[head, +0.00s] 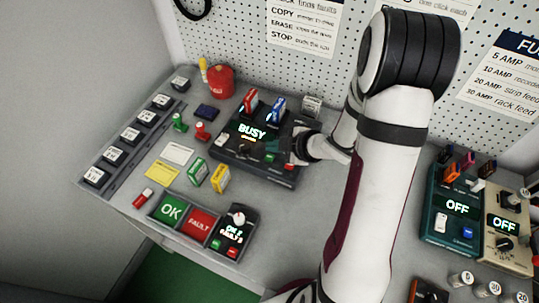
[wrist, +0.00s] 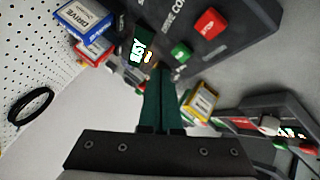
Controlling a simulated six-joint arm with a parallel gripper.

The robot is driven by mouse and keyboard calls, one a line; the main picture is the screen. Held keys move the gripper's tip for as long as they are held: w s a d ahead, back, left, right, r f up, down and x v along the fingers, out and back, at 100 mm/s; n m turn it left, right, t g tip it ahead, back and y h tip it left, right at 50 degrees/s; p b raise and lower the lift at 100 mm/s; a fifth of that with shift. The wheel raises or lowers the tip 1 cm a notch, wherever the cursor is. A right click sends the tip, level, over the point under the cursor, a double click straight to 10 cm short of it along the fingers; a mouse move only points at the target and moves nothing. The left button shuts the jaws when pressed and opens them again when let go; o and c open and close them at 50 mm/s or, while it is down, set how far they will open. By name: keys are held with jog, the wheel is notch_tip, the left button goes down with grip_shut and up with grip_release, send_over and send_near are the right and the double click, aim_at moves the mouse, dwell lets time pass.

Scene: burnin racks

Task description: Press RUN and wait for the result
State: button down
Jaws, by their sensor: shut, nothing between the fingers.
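A dark drive machine (head: 232,163) stands on the bench in the head view, with its screen (head: 252,131) lit and reading BUSY. In the wrist view the BUSY screen (wrist: 138,50) lies just left of my fingertips. A green button (wrist: 181,51) is just to the right of the tips, and a red button (wrist: 208,24) is farther up to the right. No RUN lettering is readable. My gripper (wrist: 160,76) is shut and empty, over the machine's panel. Whether the tips touch it cannot be told.
Red and blue drives (head: 278,108) stand upright at the machine's back. Green OK (head: 171,210) and red FAULT (head: 201,223) trays lie in front. Small green and yellow boxes (head: 220,178) stand between. Two devices reading OFF (head: 457,206) are at the right.

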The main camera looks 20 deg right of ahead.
aim_at(274, 160)
jog(key=shift+r, duration=1.8)
jog(key=s+d+r+m+g+h, duration=0.2)
jog(key=s+d+r+m+h, duration=0.4)
jog(key=m, duration=0.4)
jog(key=s+a+r+m+g+y, duration=0.1)
jog(key=s+a+r+m+g, duration=0.1)
jog(key=s+a+m, duration=0.3)
jog(key=s+a+r+m+g+y, duration=0.2)
jog(key=s+a+m+g, duration=0.2)
jog(key=s+a, duration=0.7)
jog(key=s+m, duration=0.1)
jog(key=s, duration=0.2)
jog(key=shift+s+a+r+y, duration=0.15)
jog(key=shift+s+a+y, duration=0.15)
jog(key=shift+s+a, duration=0.1)
